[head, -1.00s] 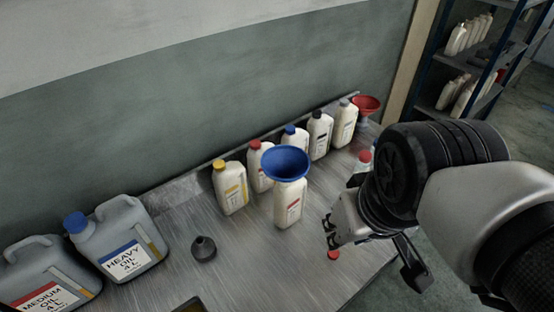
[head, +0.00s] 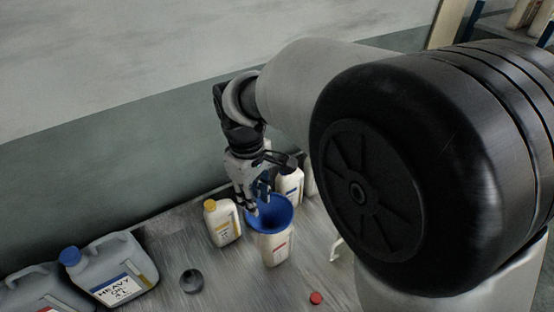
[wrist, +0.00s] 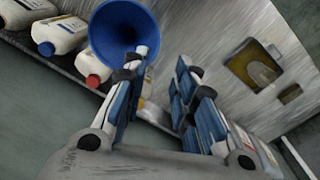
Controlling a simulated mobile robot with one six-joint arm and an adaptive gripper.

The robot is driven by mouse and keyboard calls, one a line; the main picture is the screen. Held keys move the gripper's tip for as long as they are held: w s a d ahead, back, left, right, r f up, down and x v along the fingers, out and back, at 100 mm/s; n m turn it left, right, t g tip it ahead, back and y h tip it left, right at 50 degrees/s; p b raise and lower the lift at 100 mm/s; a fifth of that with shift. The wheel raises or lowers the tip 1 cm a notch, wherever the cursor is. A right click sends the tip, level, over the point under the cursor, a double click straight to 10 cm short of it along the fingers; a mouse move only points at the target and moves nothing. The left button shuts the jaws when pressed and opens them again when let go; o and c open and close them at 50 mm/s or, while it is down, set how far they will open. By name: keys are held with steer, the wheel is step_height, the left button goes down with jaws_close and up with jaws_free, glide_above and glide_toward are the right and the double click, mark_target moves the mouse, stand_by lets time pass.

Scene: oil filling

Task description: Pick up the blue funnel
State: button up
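The blue funnel (head: 280,212) sits upright in the mouth of a white bottle with a red label (head: 276,249). My gripper (head: 258,205) points down at the funnel's rim from the back left. In the wrist view my gripper (wrist: 163,63) is open, with a gap between its blue-padded fingers. The funnel (wrist: 113,24) lies at the upper left there, and the left fingertip overlaps its rim in the picture. I cannot tell whether they touch.
A yellow-capped bottle (head: 222,222) stands left of the funnel, and more bottles (head: 290,187) stand behind it. A heavy oil canister (head: 112,272) is at the left. A dark small funnel (head: 192,281) and a red cap (head: 316,298) lie on the metal table (head: 235,290).

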steer(key=b, duration=0.1)
glide_toward(256, 225)
steer(key=s+d, duration=0.1)
steer(key=s, duration=0.2)
steer(key=shift+w+f+b, duration=0.1)
steer(key=shift+f+b, duration=0.3)
steer(key=shift+f, duration=2.15)
steer(key=shift+c, duration=0.3)
jaws_close()
